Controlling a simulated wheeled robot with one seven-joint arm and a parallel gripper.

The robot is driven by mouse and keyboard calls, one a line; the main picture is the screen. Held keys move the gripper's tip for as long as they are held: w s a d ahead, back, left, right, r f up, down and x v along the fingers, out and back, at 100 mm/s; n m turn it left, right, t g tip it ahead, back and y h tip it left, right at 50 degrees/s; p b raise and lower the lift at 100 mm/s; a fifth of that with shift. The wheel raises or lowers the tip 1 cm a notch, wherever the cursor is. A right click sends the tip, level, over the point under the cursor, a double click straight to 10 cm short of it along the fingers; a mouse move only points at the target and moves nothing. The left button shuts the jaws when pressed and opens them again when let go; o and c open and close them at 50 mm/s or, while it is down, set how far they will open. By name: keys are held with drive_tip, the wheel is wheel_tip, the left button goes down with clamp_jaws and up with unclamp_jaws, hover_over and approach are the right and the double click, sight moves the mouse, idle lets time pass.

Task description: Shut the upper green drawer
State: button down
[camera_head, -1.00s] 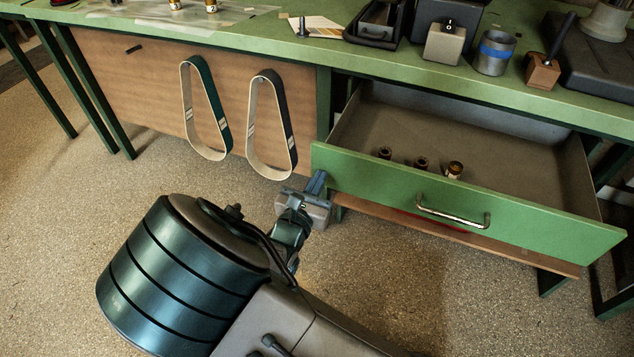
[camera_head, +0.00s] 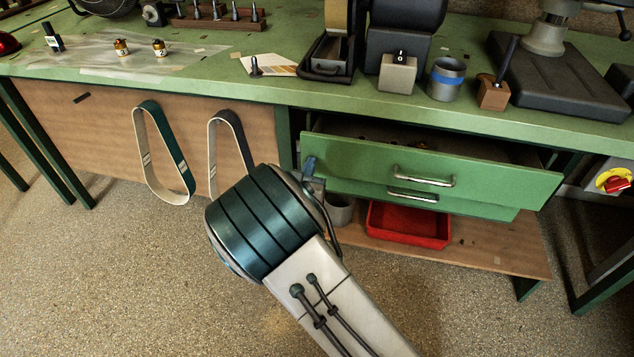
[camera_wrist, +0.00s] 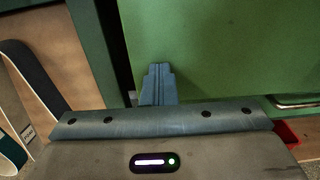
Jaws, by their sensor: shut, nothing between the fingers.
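The upper green drawer (camera_head: 350,158) is partly open, its front standing out from under the bench top. A strip of its inside shows above the front, with small dark items in it that are partly hidden. Its silver handle (camera_head: 424,177) is at the middle of the front. My gripper (camera_head: 311,166) is shut and empty at the left end of the drawer front, away from the handle. In the wrist view my closed fingertips (camera_wrist: 158,72) overlap the green front near its left edge; they look in contact, but I cannot be sure.
A lower green drawer (camera_head: 470,206) sits beneath. A red bin (camera_head: 408,225) and a grey cup are on the shelf below. Sanding belts (camera_head: 160,160) hang on the brown panel at left. Tools and machines stand on the green bench top (camera_head: 200,70). Floor in front is clear.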

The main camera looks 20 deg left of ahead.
drive_tip(key=w, duration=0.5)
drive_tip(key=w+a, duration=0.1)
drive_tip(key=w, duration=0.1)
drive_tip(key=shift+w+a+b, duration=0.1)
drive_tip(key=shift+w+b, duration=0.1)
drive_tip(key=shift+b, duration=0.1)
drive_tip(key=shift+w+r, duration=0.1)
drive_tip(key=shift+r, duration=0.15)
